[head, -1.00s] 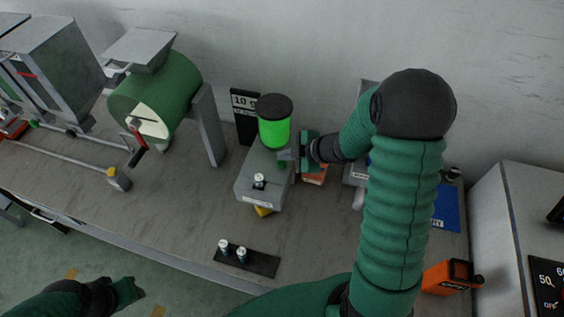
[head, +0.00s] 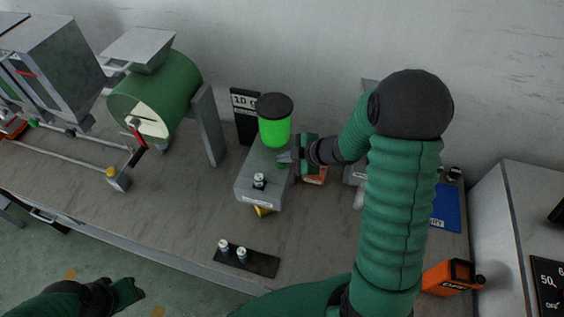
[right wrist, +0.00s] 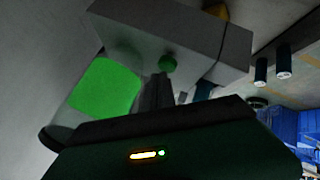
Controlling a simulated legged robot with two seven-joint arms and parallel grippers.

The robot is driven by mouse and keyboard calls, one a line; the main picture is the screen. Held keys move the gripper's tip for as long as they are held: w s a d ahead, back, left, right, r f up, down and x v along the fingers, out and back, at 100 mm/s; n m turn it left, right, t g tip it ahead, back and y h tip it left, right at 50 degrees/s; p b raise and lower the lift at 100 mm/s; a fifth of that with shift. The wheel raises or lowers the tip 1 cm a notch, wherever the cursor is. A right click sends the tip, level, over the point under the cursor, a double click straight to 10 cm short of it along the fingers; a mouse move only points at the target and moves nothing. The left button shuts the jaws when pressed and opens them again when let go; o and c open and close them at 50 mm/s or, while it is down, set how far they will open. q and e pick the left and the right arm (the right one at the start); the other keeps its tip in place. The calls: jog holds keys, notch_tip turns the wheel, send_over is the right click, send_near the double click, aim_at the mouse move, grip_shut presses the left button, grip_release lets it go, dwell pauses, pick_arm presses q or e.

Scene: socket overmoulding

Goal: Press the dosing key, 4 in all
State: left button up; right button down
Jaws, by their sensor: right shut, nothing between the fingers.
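The dosing unit (head: 262,165) is a grey box with a black-lidded reservoir of bright green (head: 274,128) on top. Its round green dosing key (right wrist: 168,63) shows clearly in the right wrist view; in the head view it is mostly hidden by my gripper. My right gripper (head: 284,157) is shut and empty, its fingertips pointing at the key. In the right wrist view the fingertips (right wrist: 160,80) are right beside it; I cannot tell if they touch. A small white-topped socket part (head: 259,181) is at the front of the unit. My left gripper (head: 130,290) is low at left, its jaws unclear.
A black plate (head: 262,265) with two white-topped parts lies in front. A green drum machine (head: 160,95) is at left, an orange box (head: 448,277) at right.

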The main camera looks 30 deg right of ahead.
aim_at(285, 164)
jog(key=shift+f+b, duration=0.35)
jog(key=shift+f, duration=0.15)
jog(key=shift+r, duration=0.1)
dwell(0.5)
jog(key=shift+d+r+p, duration=0.1)
jog(key=shift+r+p, duration=0.85)
jog(key=shift+p, duration=0.25)
notch_tip(285, 164, up, 5)
jog(key=p, duration=0.5)
jog(key=shift+r, duration=0.15)
dwell(1.7)
